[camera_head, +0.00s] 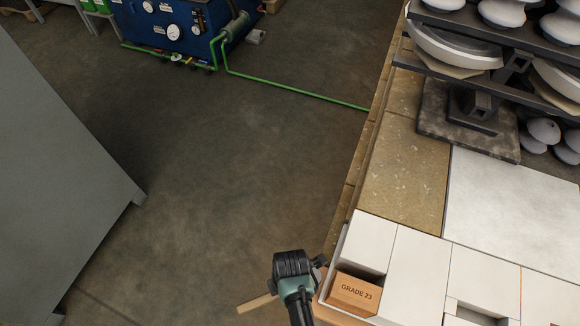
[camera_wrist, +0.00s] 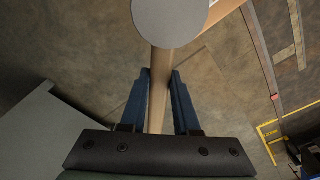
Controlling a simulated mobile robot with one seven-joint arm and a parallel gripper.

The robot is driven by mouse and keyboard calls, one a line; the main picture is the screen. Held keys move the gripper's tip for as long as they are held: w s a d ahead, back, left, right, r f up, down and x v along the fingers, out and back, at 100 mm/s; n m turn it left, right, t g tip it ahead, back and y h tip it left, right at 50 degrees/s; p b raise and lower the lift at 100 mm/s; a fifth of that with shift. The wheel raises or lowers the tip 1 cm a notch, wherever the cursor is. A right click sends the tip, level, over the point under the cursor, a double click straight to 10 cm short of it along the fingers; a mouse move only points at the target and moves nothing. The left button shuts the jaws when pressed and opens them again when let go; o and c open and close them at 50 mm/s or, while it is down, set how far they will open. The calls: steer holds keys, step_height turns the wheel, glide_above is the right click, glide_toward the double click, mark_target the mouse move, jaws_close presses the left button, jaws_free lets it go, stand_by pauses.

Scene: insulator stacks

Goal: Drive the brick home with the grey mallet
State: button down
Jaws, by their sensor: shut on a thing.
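The orange-brown brick (camera_head: 353,296) marked "GRADE 23" lies among white blocks at the near left corner of the work surface in the head view. How deep it sits is unclear. My gripper (camera_wrist: 161,76) is shut on the wooden handle (camera_wrist: 158,95) of the mallet. The mallet's round grey head (camera_wrist: 171,20) is beyond the fingertips in the wrist view. In the head view my gripper (camera_head: 294,268) is just left of the brick, apart from it in the picture. The handle's end (camera_head: 257,303) sticks out to the left; the mallet head is mostly hidden there.
White blocks (camera_head: 364,243) border the brick, with another gap at the lower right. A rack of insulators (camera_head: 455,45) stands at the back right. A grey cabinet (camera_head: 60,170) is on the left. A blue machine (camera_head: 175,22) and green hose lie beyond open floor (camera_head: 230,160).

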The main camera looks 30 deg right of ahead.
steer(key=shift+r+p, duration=4)
steer(key=shift+r, duration=0.05)
